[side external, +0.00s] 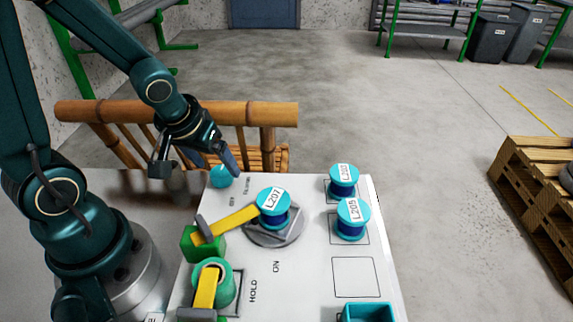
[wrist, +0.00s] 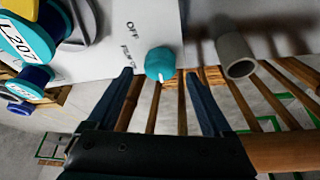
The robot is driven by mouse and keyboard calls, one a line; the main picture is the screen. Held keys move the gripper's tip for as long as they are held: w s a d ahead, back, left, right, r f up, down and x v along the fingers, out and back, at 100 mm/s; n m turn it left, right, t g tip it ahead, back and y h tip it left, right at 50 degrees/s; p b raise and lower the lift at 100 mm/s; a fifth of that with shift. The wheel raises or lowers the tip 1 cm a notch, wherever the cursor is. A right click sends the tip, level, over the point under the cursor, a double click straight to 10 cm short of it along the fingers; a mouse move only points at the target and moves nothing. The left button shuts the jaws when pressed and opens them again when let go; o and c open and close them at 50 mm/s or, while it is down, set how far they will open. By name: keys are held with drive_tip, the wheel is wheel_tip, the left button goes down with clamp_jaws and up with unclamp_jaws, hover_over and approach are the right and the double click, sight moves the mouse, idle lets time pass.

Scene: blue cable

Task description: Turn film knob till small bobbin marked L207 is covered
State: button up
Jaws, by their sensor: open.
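The teal film knob (side external: 221,176) sits at the far left corner of the white panel (side external: 318,200). In the wrist view the knob (wrist: 163,64) shows a small white mark, near the printed OFF. My gripper (side external: 226,158) is open at the knob; in the wrist view its fingertips (wrist: 158,73) stand apart on either side of it. I cannot tell whether they touch it. The small blue bobbin L207 (side external: 273,207) stands upright on a grey round base, its label in plain view. The end of a yellow arm (side external: 233,222) meets its left side.
Bobbins L202 (side external: 344,180) and L205 (side external: 353,218) stand on the panel's right. A green bobbin (side external: 214,285) with another yellow arm is at front left. A teal open box (side external: 368,312) is at the front. A bamboo chair (side external: 180,112) stands behind; a grey tube (wrist: 236,55) lies near the knob.

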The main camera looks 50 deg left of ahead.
drive_tip(key=shift+v, duration=1.35)
drive_tip(key=d+r+m+t, duration=0.2)
drive_tip(key=d+r+t, duration=0.15)
drive_tip(key=r, duration=0.45)
drive_tip(key=s+d+m+g+h, duration=0.2)
drive_tip(key=s+d+m, duration=0.1)
drive_tip(key=s, duration=0.3)
drive_tip(key=shift+d+r, duration=0.35)
drive_tip(key=shift+d, duration=0.1)
drive_tip(key=shift+s, duration=0.1)
